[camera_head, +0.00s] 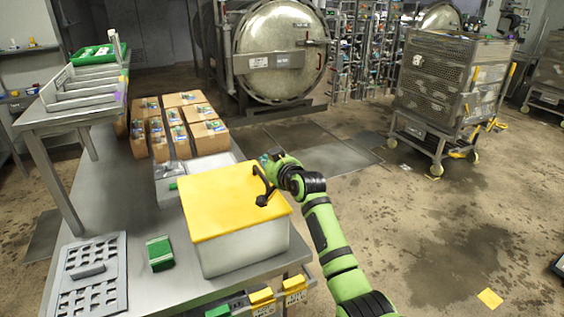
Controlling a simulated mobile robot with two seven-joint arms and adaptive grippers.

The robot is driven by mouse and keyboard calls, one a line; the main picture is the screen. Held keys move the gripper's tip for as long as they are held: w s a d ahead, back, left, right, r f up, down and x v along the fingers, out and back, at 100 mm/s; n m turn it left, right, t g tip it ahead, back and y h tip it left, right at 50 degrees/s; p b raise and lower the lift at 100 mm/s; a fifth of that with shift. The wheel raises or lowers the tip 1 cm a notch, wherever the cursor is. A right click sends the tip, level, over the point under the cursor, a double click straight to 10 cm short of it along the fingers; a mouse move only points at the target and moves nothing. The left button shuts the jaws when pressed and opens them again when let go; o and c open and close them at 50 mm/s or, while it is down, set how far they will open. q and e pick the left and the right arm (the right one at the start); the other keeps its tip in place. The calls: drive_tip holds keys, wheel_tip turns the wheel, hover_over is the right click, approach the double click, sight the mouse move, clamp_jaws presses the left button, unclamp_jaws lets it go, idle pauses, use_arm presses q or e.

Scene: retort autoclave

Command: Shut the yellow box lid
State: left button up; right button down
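A white box (245,248) stands on the steel table near its right front edge. Its yellow lid (222,205) lies flat over the top and covers the opening. I cannot tell whether the lid is fully seated or a small gap is left. My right gripper (260,186) is over the right part of the lid, its dark fingertips apart with nothing seen between them. I cannot tell whether a fingertip touches the lid. The inside of the box is hidden. My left gripper is not in view.
Cardboard boxes (191,112) stand behind on the table, with a grey bin (170,190) nearer. A green sponge-like block (160,253) and a perforated plate (91,276) lie left of the box. A mesh cart (450,90) stands back right; floor right of my arm is mostly clear.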

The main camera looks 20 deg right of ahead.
use_arm(q)
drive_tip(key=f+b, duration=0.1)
drive_tip(key=b, duration=0.2)
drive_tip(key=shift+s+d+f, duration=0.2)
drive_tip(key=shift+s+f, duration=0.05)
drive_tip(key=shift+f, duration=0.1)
use_arm(e)
drive_tip(key=r+v, duration=0.1)
drive_tip(key=v, duration=0.9)
